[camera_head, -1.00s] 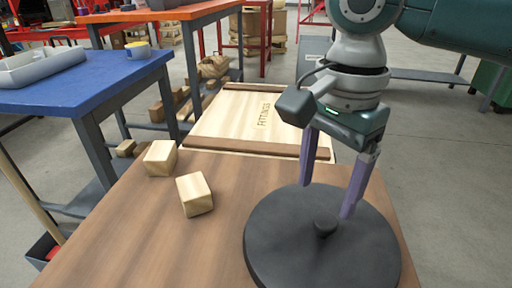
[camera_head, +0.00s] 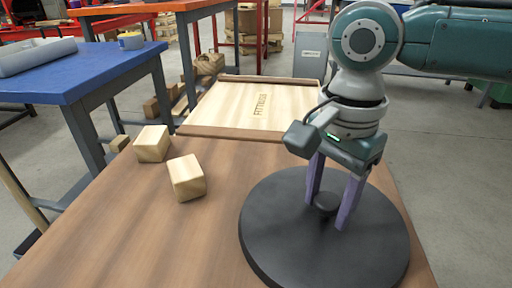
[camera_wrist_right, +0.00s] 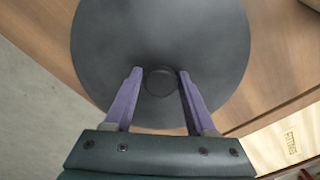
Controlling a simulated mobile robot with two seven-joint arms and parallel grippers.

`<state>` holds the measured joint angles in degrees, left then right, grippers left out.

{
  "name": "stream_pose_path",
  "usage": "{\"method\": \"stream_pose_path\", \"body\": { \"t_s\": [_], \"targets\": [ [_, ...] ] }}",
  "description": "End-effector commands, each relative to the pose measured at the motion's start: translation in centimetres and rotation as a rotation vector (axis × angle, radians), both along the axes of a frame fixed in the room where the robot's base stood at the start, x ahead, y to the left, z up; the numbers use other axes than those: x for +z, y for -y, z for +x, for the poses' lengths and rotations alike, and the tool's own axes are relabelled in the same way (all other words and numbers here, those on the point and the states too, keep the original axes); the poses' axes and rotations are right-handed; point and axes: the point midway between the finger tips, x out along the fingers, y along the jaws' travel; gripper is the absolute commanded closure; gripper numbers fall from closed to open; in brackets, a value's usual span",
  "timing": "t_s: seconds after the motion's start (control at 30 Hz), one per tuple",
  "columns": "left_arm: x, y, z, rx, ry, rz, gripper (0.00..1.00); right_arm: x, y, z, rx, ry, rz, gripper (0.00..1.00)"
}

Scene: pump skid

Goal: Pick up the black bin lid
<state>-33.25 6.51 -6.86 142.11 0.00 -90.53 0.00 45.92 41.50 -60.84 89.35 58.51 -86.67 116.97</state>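The round black bin lid (camera_head: 275,240) lies flat on a brown wooden tabletop, with a short dark knob (camera_head: 326,206) at its middle. My right gripper (camera_head: 327,213) points down over the lid, its two purple fingers on either side of the knob. In the right wrist view the knob (camera_wrist_right: 160,82) sits between the fingertips of the gripper (camera_wrist_right: 160,72), with a narrow gap on each side. The fingers are open and hold nothing. The lid (camera_wrist_right: 160,35) fills the upper middle of that view. My left gripper is out of view.
Two pale wooden blocks (camera_head: 187,178) (camera_head: 152,143) stand on the brown tabletop (camera_head: 130,225), left of the lid. A wooden crate top marked FITTINGS (camera_head: 240,105) lies beyond. A blue table (camera_head: 70,75) with a grey tray (camera_head: 35,56) stands at the left.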

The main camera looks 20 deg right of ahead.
Motion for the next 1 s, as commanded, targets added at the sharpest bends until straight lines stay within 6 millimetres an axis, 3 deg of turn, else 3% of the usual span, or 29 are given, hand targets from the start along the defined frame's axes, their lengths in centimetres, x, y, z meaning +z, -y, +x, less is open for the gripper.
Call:
{"method": "stream_pose_path", "body": {
  "t_s": [0.07,0.47,0.87,1.0],
  "targets": [
    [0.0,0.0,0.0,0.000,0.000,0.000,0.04,0.0,0.0,0.0,0.000,0.000,0.000,0.54],
    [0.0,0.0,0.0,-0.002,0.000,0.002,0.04,0.0,0.0,0.0,0.000,0.000,0.000,0.99],
    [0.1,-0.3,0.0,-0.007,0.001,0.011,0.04,0.1,0.0,0.0,0.000,0.001,0.000,1.00],
    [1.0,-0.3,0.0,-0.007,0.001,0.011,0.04,1.6,0.0,0.1,-0.001,0.003,0.002,1.00]
  ]
}}
